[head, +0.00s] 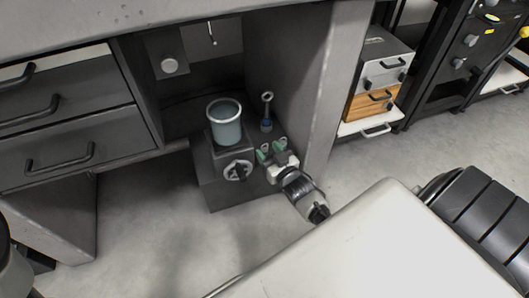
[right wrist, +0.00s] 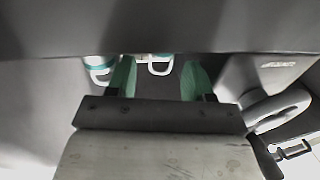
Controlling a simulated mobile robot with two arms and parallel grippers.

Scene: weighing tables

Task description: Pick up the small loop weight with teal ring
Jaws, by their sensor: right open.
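A tall loop weight (head: 267,98) with a blue ring stands upright in the recess under the desk, in the head view. My right gripper (head: 270,149) has green fingertips, is open, and is just in front of it. In the right wrist view the gripper (right wrist: 158,78) frames a white loop with teal (right wrist: 158,68) between its fingers, apart from both. A second white loop with teal (right wrist: 101,70) shows left of the left finger. Their lower parts are hidden, and I cannot tell which matches the head view's weight. My left gripper is not in view.
A grey-blue cup (head: 224,130) stands on a dark box with a round handwheel (head: 238,170), close left of my right gripper. The desk's side panel (head: 317,105) is close on the right. Drawers (head: 60,128) are at left. Open floor lies in front.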

